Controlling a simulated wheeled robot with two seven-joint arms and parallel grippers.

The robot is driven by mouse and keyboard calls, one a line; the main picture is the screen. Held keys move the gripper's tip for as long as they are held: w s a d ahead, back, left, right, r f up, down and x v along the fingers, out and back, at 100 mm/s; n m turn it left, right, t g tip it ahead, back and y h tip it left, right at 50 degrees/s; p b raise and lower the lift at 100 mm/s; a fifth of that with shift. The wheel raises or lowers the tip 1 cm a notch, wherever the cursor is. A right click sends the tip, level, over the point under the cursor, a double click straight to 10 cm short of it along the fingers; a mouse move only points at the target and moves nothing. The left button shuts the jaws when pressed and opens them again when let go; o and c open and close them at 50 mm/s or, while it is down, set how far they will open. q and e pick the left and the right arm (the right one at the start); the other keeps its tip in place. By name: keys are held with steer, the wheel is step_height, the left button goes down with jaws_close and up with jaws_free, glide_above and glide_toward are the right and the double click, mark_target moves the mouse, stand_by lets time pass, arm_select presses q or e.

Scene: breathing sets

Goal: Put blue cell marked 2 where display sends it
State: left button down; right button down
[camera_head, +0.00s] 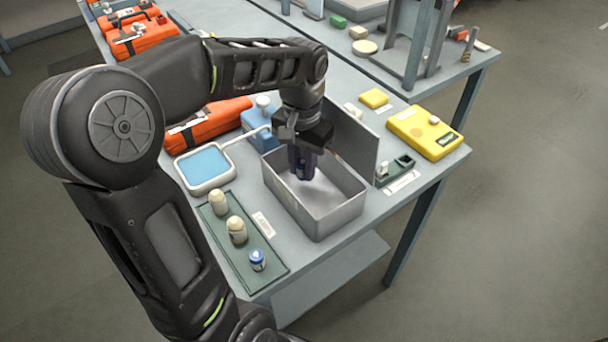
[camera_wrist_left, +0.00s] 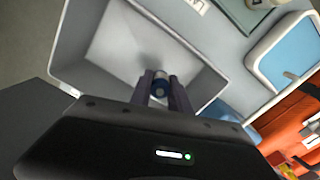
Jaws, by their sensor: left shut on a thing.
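My left gripper (camera_head: 302,165) is shut on a small blue cell (camera_wrist_left: 160,84) with a pale end. It holds the cell over the open grey metal bin (camera_head: 318,226), at about rim height; I cannot tell how far inside. The cell's mark cannot be read. A second blue-and-white cell (camera_head: 257,260) stands upright on the green mat at the front. The display (camera_head: 204,165) is a white-framed panel with a plain blue screen left of the bin; no writing on it can be read. My right gripper is not in view.
Two cream-capped pieces (camera_head: 219,202) stand on the green mat (camera_head: 222,238). A grey lid or panel (camera_head: 345,138) rises behind the bin. A dark green two-socket holder (camera_head: 395,170) and a yellow device (camera_head: 425,132) lie right. Orange cases (camera_head: 140,35) lie at back left.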

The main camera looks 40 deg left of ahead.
arm_select(q)
step_height(320, 180, down, 3)
steer(key=shift+r, duration=0.1)
steer(key=shift+w+f, duration=0.2)
steer(key=shift+f, duration=0.2)
steer(key=shift+f, duration=0.2)
steer(key=c, duration=1.2)
jaws_free()
steer(key=shift+c, duration=0.2)
step_height(320, 180, up, 12)
steer(key=shift+r+p, duration=0.25)
steer(key=shift+p, duration=0.1)
